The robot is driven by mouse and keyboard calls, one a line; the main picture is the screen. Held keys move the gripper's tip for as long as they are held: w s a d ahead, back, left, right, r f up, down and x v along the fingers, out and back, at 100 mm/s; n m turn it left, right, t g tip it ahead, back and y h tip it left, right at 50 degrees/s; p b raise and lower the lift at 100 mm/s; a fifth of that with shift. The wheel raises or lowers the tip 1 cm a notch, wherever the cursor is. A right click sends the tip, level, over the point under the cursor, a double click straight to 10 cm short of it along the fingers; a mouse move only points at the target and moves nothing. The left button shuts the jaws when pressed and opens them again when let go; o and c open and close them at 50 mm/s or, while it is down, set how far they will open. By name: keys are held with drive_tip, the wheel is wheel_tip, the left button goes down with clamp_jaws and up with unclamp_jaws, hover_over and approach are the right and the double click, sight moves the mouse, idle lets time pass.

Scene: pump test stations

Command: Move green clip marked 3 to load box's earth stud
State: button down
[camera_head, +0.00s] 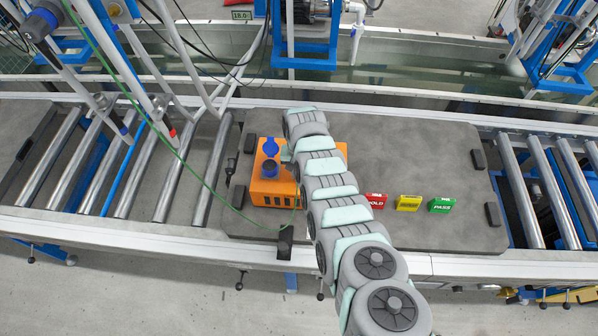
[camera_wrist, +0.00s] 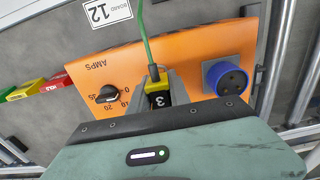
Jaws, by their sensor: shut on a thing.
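The orange load box (camera_head: 268,188) stands on the grey board, partly hidden behind my arm in the head view. In the wrist view its orange face (camera_wrist: 130,62) carries a black AMPS knob (camera_wrist: 107,94) and a blue round socket (camera_wrist: 228,78). My gripper (camera_wrist: 163,92) is shut on the clip marked 3 (camera_wrist: 158,98), a black and yellow body with a green cable (camera_wrist: 146,45) leaving its far end. The clip is in front of the box face, between knob and socket. Whether it touches the box is unclear. I cannot make out the earth stud.
Red HOLD (camera_head: 376,201), yellow (camera_head: 408,203) and green PASS (camera_head: 441,205) blocks stand right of my arm on the grey board (camera_head: 420,160). The green cable loops in from the upper left, near a black block (camera_head: 285,240) at the board's front edge. Rollers flank the board.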

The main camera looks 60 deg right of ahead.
drive_tip(key=shift+f, duration=0.35)
drive_tip(key=c, duration=1.1)
unclamp_jaws()
drive_tip(key=shift+r, duration=0.4)
wheel_tip(320, 180, up, 10)
drive_tip(key=shift+r, duration=0.1)
